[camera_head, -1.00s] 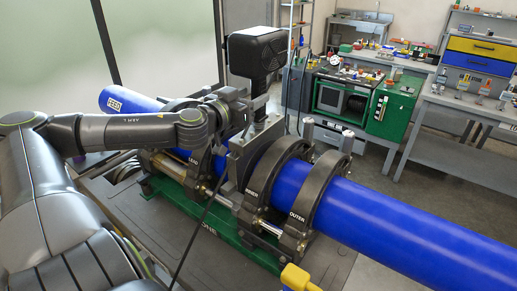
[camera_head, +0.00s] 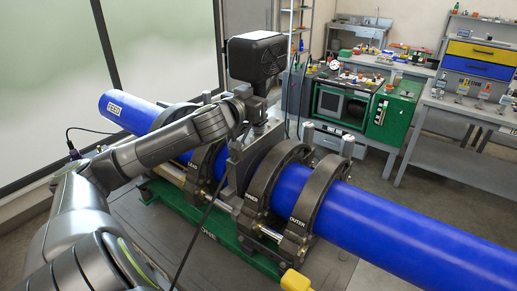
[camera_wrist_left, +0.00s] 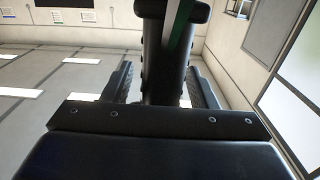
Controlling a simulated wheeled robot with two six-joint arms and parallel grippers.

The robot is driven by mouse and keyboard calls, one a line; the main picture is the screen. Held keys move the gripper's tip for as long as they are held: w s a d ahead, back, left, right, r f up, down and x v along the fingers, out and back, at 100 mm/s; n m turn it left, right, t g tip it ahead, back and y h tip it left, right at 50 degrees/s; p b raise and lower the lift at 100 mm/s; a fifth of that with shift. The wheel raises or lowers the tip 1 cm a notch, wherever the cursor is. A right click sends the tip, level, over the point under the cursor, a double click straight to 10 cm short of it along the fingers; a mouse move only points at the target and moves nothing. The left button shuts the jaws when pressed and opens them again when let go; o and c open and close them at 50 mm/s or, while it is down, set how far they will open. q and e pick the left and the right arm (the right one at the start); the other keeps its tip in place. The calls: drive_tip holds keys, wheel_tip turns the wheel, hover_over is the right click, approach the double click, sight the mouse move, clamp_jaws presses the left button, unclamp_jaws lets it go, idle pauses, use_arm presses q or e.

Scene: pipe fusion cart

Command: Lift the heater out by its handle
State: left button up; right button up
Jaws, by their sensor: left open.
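The heater is a grey upright plate (camera_head: 240,165) between the black clamp rings, with a post and a black box (camera_head: 257,57) on top. My left gripper (camera_head: 250,104) is at the post below the box. In the left wrist view, the left gripper (camera_wrist_left: 160,85) is open, with one finger on each side of a black handle (camera_wrist_left: 164,50). The handle stands between the fingers; contact is not clear. My left wrist hides part of the heater's upper left side in the head view. My right gripper is not in view.
A blue pipe (camera_head: 400,232) runs diagonally through the clamp rings (camera_head: 314,215) on a green frame (camera_head: 228,240). A dark cable hangs in front of the heater. A yellow part (camera_head: 296,281) is at the bottom. A green cabinet (camera_head: 392,113) and grey benches stand behind.

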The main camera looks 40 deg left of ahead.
use_arm(q)
clamp_jaws()
